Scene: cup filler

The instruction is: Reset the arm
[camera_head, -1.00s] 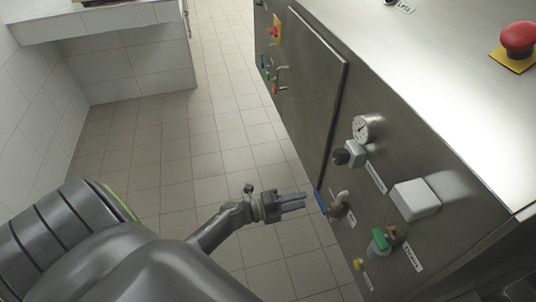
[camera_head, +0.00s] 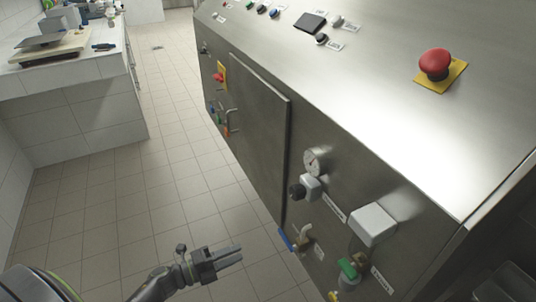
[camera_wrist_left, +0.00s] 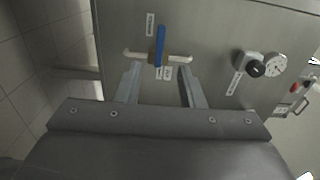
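My left gripper (camera_head: 230,256) is in the lower middle of the head view, over the floor and left of the machine's front panel. Its two fingers are apart and nothing is between them. In the left wrist view the fingers (camera_wrist_left: 158,84) point at the panel, with a blue-handled valve (camera_wrist_left: 160,45) ahead of the gap. The same blue handle (camera_head: 286,240) shows in the head view, apart from the fingertips. My right gripper is not in view.
The steel machine (camera_head: 340,90) fills the right side. Its front carries a pressure gauge (camera_head: 315,160), a black knob (camera_head: 297,192), a green-handled valve (camera_head: 348,268) and a white box (camera_head: 373,224). A red emergency button (camera_head: 436,64) sits on top. Tiled floor (camera_head: 165,180) is clear at left.

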